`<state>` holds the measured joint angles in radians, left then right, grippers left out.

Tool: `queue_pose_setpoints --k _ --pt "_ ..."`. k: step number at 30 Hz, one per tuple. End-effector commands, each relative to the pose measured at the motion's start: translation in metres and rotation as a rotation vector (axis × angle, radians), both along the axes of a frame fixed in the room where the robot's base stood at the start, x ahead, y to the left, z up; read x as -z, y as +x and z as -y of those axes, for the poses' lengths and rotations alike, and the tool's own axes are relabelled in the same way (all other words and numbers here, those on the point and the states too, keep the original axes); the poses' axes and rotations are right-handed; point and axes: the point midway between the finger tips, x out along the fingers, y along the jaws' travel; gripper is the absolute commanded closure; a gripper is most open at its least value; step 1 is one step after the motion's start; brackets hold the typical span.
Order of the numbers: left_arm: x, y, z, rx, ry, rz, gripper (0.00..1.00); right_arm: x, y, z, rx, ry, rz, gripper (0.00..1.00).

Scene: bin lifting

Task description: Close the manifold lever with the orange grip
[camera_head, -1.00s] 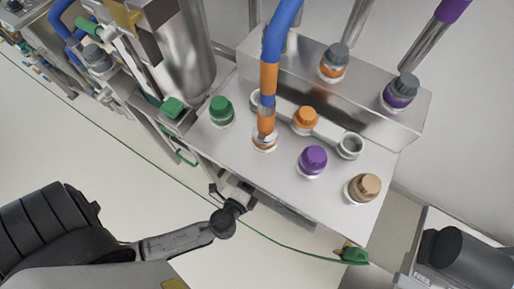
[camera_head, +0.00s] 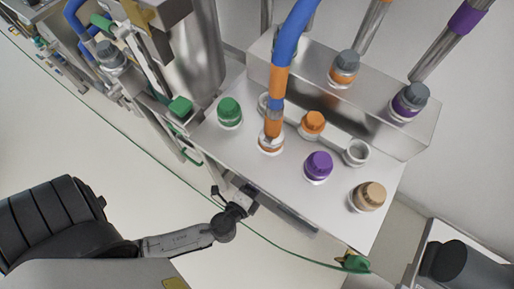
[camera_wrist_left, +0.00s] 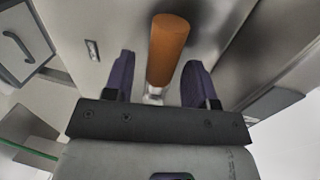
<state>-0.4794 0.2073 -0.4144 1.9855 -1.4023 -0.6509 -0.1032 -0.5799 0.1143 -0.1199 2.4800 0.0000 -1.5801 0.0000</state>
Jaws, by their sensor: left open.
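The lever's orange grip (camera_wrist_left: 167,50) shows in the left wrist view as an orange cylinder on a metal stem. My left gripper (camera_wrist_left: 161,80) is open, with one dark finger on each side of the grip. Gaps show between the grip and both fingers. In the head view, my left gripper (camera_head: 243,197) is at the front edge of the steel manifold table (camera_head: 300,205). The orange grip is hidden there. My right gripper is in neither view.
On the table are green (camera_head: 229,112), orange (camera_head: 313,124), purple (camera_head: 318,166) and tan (camera_head: 368,196) capped ports. A blue hose (camera_head: 296,35) runs down to one port. A green cable (camera_head: 275,243) crosses the floor.

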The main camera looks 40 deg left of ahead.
Motion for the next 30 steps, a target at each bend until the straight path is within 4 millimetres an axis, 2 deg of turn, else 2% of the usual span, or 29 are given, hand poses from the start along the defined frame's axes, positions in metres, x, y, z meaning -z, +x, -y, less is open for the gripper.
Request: queue_pose_setpoints --k 12,18,24,30 --pt "-0.015 -0.077 0.015 0.001 -0.002 -0.003 0.49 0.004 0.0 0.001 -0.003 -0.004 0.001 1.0" --pt "-0.021 -0.105 0.02 0.001 0.0 -0.002 0.49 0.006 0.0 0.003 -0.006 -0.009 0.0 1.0" --pt "-0.025 -0.12 0.023 0.0 0.0 0.0 0.49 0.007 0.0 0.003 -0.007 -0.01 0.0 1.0" --pt "-0.026 -0.124 0.024 0.0 -0.001 0.001 0.49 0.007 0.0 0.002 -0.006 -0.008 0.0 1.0"
